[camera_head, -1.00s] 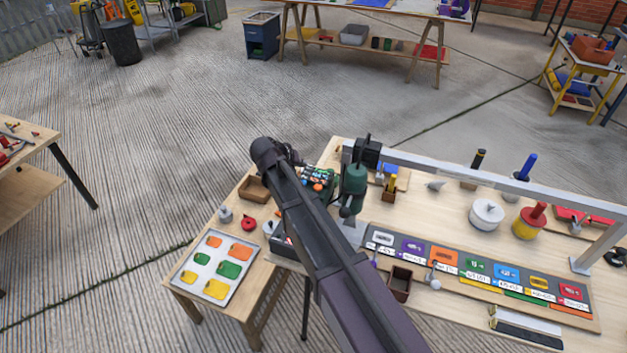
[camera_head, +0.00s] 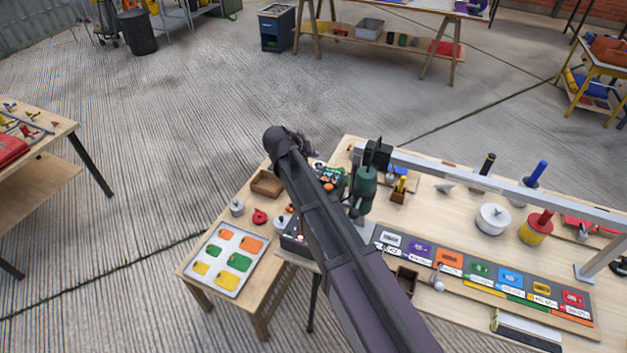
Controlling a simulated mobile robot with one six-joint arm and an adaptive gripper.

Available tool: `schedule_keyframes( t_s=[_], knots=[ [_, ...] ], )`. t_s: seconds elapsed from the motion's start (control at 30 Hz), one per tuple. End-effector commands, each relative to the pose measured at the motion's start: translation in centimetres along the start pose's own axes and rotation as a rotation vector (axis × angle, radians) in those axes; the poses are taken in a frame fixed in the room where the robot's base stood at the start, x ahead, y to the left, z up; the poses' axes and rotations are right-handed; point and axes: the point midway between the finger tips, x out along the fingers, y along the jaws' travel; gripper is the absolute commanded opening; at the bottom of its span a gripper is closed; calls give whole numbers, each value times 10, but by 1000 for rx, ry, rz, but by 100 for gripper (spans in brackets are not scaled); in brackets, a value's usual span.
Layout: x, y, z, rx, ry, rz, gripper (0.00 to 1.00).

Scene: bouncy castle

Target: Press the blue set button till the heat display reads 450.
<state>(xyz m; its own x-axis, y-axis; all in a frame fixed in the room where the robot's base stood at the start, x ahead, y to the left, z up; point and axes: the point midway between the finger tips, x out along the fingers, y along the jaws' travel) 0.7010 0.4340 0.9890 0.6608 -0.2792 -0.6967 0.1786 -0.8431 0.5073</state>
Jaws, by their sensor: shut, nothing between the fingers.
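My dark arm runs from the lower middle of the view up to a rounded joint over the far edge of the benches. My gripper cannot be made out; the arm hides whatever lies behind it. A dark box (camera_head: 292,243) with small light and reddish marks on top sits at the bench edge, partly covered by my arm. I cannot tell whether it carries the heat display. No blue set button and no reading can be made out. A green upright tool (camera_head: 365,188) stands just right of my arm.
A tray with orange, green and yellow patches (camera_head: 222,290) lies on the left bench. A wooden box (camera_head: 267,184) and a red round item (camera_head: 260,216) sit behind it. A metal frame (camera_head: 450,172) spans the right bench above a row of coloured cards (camera_head: 510,278).

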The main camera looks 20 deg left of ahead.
Motion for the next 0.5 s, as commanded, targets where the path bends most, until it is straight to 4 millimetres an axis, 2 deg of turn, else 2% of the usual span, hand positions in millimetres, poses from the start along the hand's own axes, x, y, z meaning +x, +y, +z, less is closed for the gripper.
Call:
schedule_keyframes(
  t_s=[0.5],
  knots=[
    [10,-7,7,0,0,0,0]
  ],
)
